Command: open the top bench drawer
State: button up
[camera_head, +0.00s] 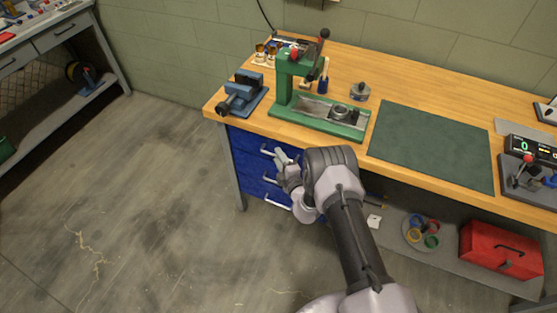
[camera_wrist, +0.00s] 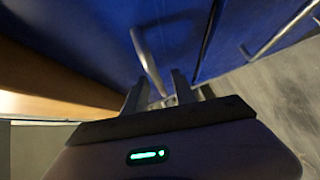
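The blue drawer unit (camera_head: 248,160) hangs under the left end of the wooden bench. Its top drawer appears closed, with a pale bar handle (camera_head: 266,152). My gripper (camera_head: 281,157) is at the drawer front, close to the right end of that handle. In the wrist view, the top handle (camera_wrist: 147,55) runs down between the two dark fingertips of my gripper (camera_wrist: 160,88). The fingers look apart, with a gap around the bar; contact is not clear. The lower drawer's handle (camera_wrist: 278,32) is to the right in the wrist view. My arm hides the drawer unit's right part.
The wooden bench top (camera_head: 385,82) overhangs the drawers and carries a blue vise (camera_head: 243,92), a green press (camera_head: 320,115) and a green mat (camera_head: 433,145). A red toolbox (camera_head: 500,250) stands on the lower shelf. The floor (camera_head: 130,210) to the left is clear.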

jog(key=shift+w+a, duration=0.15)
jog(key=shift+w, duration=0.2)
grip_shut()
dwell(1.2)
